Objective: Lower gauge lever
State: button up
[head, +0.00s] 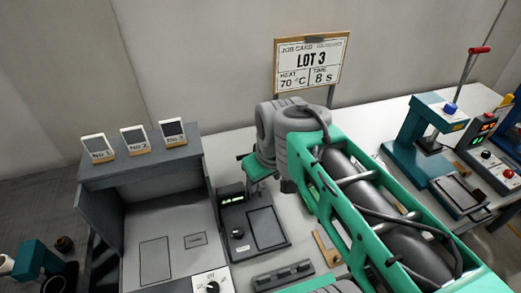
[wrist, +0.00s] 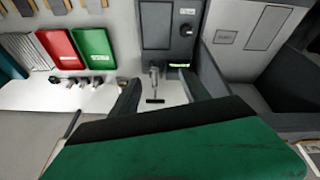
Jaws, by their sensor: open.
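A small grey post with a black crossbar (wrist: 154,99) shows in the wrist view; it looks like the gauge lever, but I cannot be sure. It appears between the two dark fingers of my gripper (wrist: 160,88), which are apart and hold nothing. I cannot tell how near the fingers are to it. Beside it is a dark box (wrist: 167,28) with a knob and a lit green display. In the head view this box (head: 265,228) stands left of my arm. My gripper (head: 258,170) is partly hidden there, and the post is not seen.
A red tray (wrist: 61,48) and a green tray (wrist: 93,42) lie near several small grey pieces (wrist: 85,82). A grey open-fronted cabinet (head: 190,160) stands at left. A job card (head: 311,65) stands behind.

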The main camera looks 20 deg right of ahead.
jog(key=shift+o, duration=0.6)
jog(key=w+n+g+b, duration=0.1)
jog(key=w+n, duration=0.5)
jog(key=w, duration=0.4)
jog(key=shift+f+n, duration=0.3)
jog(key=shift+f, duration=0.1)
jog(key=w+f+n, duration=0.2)
jog(key=w, duration=0.2)
jog(key=w+f+n+g, duration=0.1)
jog(key=w+f+n, duration=0.1)
jog(key=w+n, duration=0.1)
jog(key=w+f+n+b, duration=0.1)
jog(key=w+n, duration=0.2)
jog(key=w, duration=0.1)
jog(key=shift+w+d+f+g, duration=0.3)
jog(key=shift+d+f+g, duration=0.1)
jog(key=shift+n, duration=0.3)
jog(key=f, duration=0.2)
jog(key=f+p, duration=0.1)
jog(key=f, duration=0.4)
jog(key=shift+w+f, duration=0.3)
jog(key=shift+f, duration=0.05)
jog(key=shift+c, duration=0.4)
grip_shut()
jog(key=shift+s, duration=0.1)
